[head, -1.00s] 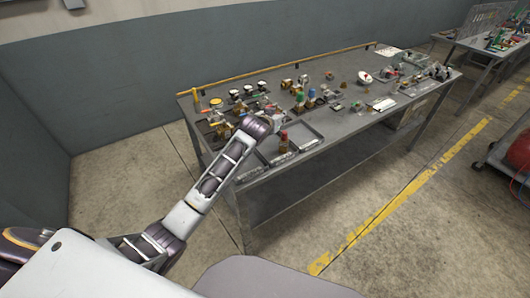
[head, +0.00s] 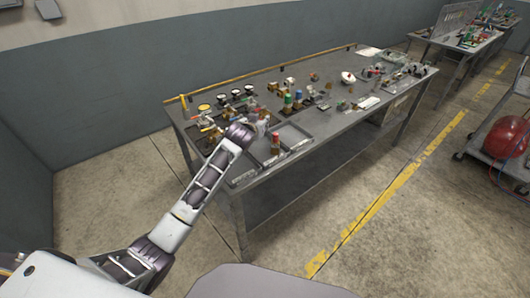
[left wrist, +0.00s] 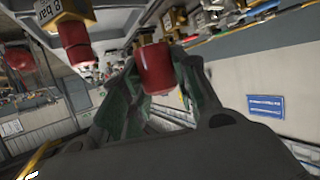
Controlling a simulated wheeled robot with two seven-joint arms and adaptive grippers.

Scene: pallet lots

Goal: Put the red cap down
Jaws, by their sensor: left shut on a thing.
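A red cap (left wrist: 157,68) sits between the fingers of my left gripper (left wrist: 150,85) in the left wrist view, and the gripper is shut on it. A brass-coloured part shows right behind this cap; I cannot tell whether they touch. In the head view my left wrist is over the near left part of the workbench (head: 330,130), and it hides the fingers and the held cap. Another red-topped piece with a brass body (head: 276,138) stands upright in a tray, right of my wrist. A red piece with a brass block (left wrist: 75,42) also shows in the left wrist view. My right gripper is out of view.
Shallow grey trays (head: 293,136) lie along the bench's near edge. Blue-topped (head: 298,95) and green-topped (head: 287,100) pieces and several small fittings stand behind them. A yellow rail (head: 270,72) runs along the back edge. A trolley with a red tank (head: 507,137) stands at right.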

